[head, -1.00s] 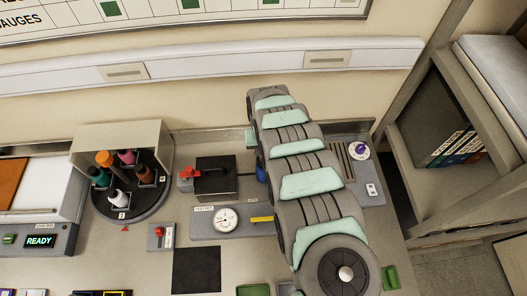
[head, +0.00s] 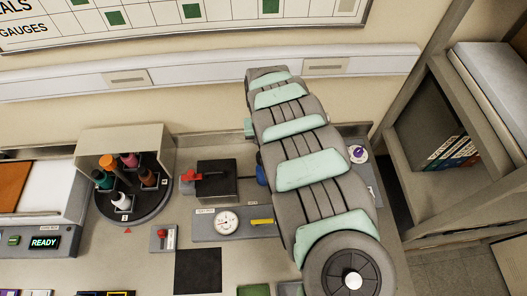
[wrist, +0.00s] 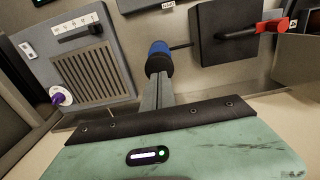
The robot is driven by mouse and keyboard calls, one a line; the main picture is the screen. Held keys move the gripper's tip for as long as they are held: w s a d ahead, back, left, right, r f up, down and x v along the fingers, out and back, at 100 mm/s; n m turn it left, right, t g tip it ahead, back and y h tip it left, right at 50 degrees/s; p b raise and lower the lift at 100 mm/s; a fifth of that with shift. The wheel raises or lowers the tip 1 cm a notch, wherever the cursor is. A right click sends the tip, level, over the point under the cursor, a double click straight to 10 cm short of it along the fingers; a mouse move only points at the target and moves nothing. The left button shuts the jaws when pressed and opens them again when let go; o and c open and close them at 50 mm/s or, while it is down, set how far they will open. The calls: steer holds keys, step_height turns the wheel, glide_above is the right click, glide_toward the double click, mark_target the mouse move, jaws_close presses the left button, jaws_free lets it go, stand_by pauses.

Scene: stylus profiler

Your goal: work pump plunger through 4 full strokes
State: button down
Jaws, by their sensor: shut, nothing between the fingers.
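The pump is a dark box (head: 216,182) in the middle of the bench in the head view; it also shows at the top in the wrist view (wrist: 236,28). A thin rod joins its side to a blue plunger knob (wrist: 159,57). In the head view the blue knob (head: 261,174) is partly covered by my arm. In the wrist view my gripper (wrist: 158,82) is shut and empty, with its fingertips right at the knob. I cannot tell whether they touch it. In the head view my gripper is hidden behind my arm.
A grey slatted unit (wrist: 92,72) with a purple knob (wrist: 60,97) is on the box's other side.

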steer(key=shift+r, duration=2.9)
